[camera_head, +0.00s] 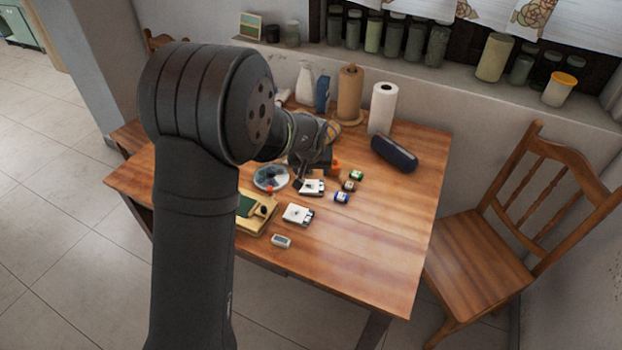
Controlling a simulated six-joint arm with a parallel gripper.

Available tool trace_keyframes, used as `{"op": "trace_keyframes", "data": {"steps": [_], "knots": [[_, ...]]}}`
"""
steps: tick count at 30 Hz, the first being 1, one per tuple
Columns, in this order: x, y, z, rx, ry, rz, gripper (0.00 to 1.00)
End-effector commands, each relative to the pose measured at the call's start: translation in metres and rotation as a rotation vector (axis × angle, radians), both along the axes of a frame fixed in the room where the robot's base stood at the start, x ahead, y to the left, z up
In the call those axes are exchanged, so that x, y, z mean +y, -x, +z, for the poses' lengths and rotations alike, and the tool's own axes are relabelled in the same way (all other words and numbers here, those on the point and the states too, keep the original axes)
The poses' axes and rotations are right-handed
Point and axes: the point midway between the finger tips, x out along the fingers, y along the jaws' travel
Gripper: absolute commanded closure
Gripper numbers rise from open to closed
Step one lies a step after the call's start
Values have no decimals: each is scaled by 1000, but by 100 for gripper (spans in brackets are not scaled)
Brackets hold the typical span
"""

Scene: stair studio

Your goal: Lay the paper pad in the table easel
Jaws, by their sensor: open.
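A tan wooden box-like object with a green panel (262,218), possibly the table easel, lies on the table, its left part hidden behind my arm. Two small white items with dark edges lie to its right: one nearer the front (296,213) and one farther back (314,187). I cannot tell which, if either, is the paper pad. My gripper (306,180) is over the middle of the table, close to the farther white item. It is open; its fingertips are small and dark here, and I cannot tell whether they touch anything.
A round palette (267,179) lies left of the gripper. Small green (357,175), brown (349,186) and blue (341,197) jars stand to the right. A small grey-white item (281,241) lies in front. Paper rolls and a dark cylinder (394,153) are behind. The table's front right is clear.

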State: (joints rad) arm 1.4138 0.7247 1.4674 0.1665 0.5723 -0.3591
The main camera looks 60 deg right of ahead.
Motion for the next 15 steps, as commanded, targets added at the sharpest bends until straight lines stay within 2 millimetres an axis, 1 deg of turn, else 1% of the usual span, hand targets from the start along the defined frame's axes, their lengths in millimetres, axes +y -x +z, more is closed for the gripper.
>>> {"op": "trace_keyframes", "data": {"steps": [11, 14, 15], "knots": [[0, -1, 0, 3, 0, 7, 36], [-3, -9, 1, 42, -7, 87, 36], [-4, -14, 1, 75, -13, 152, 36]]}}
